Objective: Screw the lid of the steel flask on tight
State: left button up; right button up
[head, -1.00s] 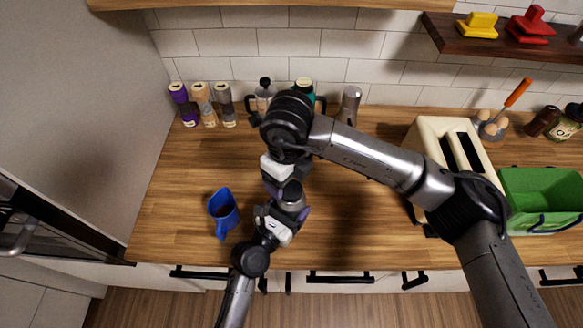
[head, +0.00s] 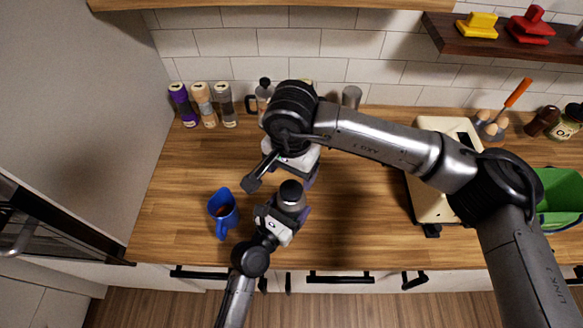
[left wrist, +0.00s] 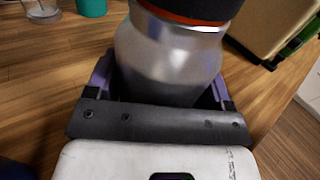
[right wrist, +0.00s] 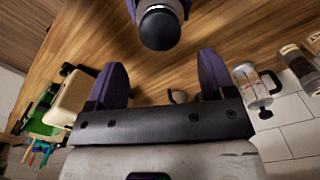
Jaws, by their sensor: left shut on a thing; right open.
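The steel flask (head: 291,203) stands upright in my left gripper (head: 284,212), near the front middle of the counter. Its dark lid (head: 291,189) sits on top. In the left wrist view the flask body (left wrist: 170,62) is between the purple fingers, and an orange ring shows under the lid (left wrist: 205,8). My right gripper (head: 282,181) is open and empty, just behind the flask in the head view. In the right wrist view its fingers (right wrist: 161,68) are spread, and the lid (right wrist: 159,28) lies beyond their tips, apart from them. I cannot tell how tight the lid is.
A blue mug (head: 223,212) stands left of the flask. Several spice jars (head: 203,104) and a French press (head: 263,94) line the back. A cream toaster (head: 428,200) and a green crate (head: 560,188) are at the right. The counter between flask and toaster is clear.

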aim_at(292, 189)
jog(key=shift+n, duration=0.5)
jog(key=shift+f, duration=4)
